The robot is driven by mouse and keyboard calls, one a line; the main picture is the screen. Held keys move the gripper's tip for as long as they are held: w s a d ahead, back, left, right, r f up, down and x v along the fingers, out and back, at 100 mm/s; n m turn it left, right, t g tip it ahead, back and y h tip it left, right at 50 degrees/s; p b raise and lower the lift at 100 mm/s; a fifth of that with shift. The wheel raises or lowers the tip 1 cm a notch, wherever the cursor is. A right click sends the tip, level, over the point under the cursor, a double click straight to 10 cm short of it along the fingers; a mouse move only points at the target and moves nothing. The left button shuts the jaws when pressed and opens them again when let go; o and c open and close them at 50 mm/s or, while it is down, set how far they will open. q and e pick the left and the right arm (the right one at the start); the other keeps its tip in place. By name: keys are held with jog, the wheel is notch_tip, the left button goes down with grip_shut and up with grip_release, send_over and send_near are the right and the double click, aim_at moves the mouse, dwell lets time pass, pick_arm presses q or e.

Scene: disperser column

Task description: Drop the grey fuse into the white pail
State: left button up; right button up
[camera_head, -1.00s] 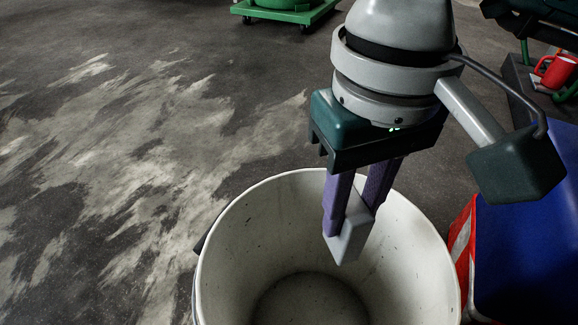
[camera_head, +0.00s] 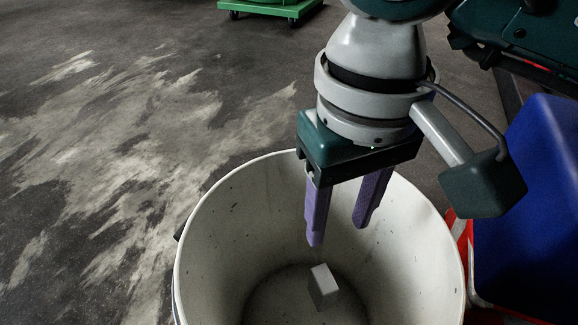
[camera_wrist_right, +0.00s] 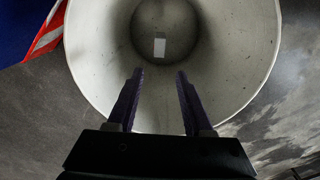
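The grey fuse (camera_head: 323,287) is a small light block inside the white pail (camera_head: 200,235), low down near its floor. I cannot tell whether it is resting or still falling. It also shows in the right wrist view (camera_wrist_right: 159,47), apart from the fingers. My right gripper (camera_head: 338,232) is open and empty, its purple fingers pointing down inside the pail's mouth, above the fuse. In the right wrist view the gripper (camera_wrist_right: 159,72) has a clear gap between its fingertips. My left gripper is in neither view.
A blue box (camera_head: 530,220) with red and white beside it stands close to the pail's right. A green wheeled platform (camera_head: 270,10) is at the far top. The stained dark floor on the left is clear.

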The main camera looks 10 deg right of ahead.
jog(key=shift+o, duration=1.1)
notch_tip(320, 180, up, 10)
jog(key=p, duration=0.6)
